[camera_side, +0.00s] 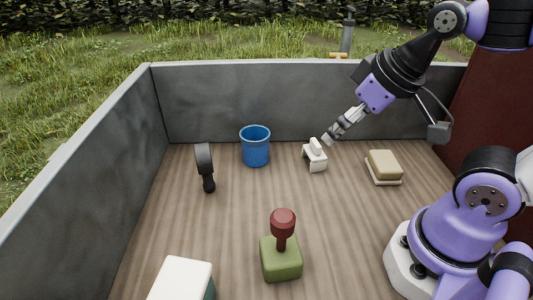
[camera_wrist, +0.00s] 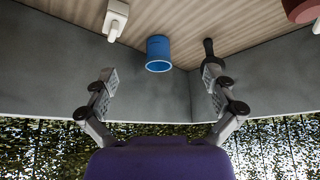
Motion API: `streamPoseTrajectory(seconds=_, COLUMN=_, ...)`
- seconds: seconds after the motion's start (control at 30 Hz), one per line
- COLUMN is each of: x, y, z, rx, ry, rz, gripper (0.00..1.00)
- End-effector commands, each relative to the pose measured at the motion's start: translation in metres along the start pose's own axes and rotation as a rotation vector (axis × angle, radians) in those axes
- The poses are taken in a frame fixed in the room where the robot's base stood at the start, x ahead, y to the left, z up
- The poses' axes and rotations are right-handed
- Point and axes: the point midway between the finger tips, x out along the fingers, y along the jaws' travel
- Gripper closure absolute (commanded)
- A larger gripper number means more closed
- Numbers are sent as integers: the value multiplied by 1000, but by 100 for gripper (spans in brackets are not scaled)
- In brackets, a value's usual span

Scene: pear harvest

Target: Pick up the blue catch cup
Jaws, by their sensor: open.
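The blue catch cup (camera_side: 255,147) stands upright on the wooden floor near the back wall, left of my gripper. It also shows in the wrist view (camera_wrist: 159,54), beyond the fingers and roughly between them. My gripper (camera_side: 328,138) is in the air to the right of the cup, near a small white object. In the wrist view my gripper (camera_wrist: 161,80) has its two fingers spread wide with nothing between them. The cup and the fingers are apart.
A small white block-like object (camera_side: 315,158) lies right of the cup, and a black-handled tool (camera_side: 205,165) left of it. A beige sponge-like block (camera_side: 383,166) is further right. A green block with a red knob (camera_side: 281,258) stands in front. Grey walls (camera_side: 300,100) enclose the floor.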

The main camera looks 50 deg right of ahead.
Motion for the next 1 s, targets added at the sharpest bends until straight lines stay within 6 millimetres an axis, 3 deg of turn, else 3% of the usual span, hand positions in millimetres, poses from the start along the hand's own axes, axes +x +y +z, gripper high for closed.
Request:
streamPoseTrajectory(seconds=0.2, x=1, y=0, z=-3, rx=0, ry=0, rz=0, gripper=0)
streamPoseTrajectory(seconds=0.33, x=13, y=2, z=-24, rx=-1, ry=5, rz=1, gripper=0)
streamPoseTrajectory(seconds=0.63, x=85, y=10, z=-102, rx=-1, ry=55, rz=1, gripper=0)
streamPoseTrajectory(seconds=0.8, x=114, y=14, z=-119, rx=0, ry=75, rz=0, gripper=0)
streamPoseTrajectory(seconds=1.0, x=144, y=14, z=-123, rx=0, ry=75, rz=0, gripper=0)
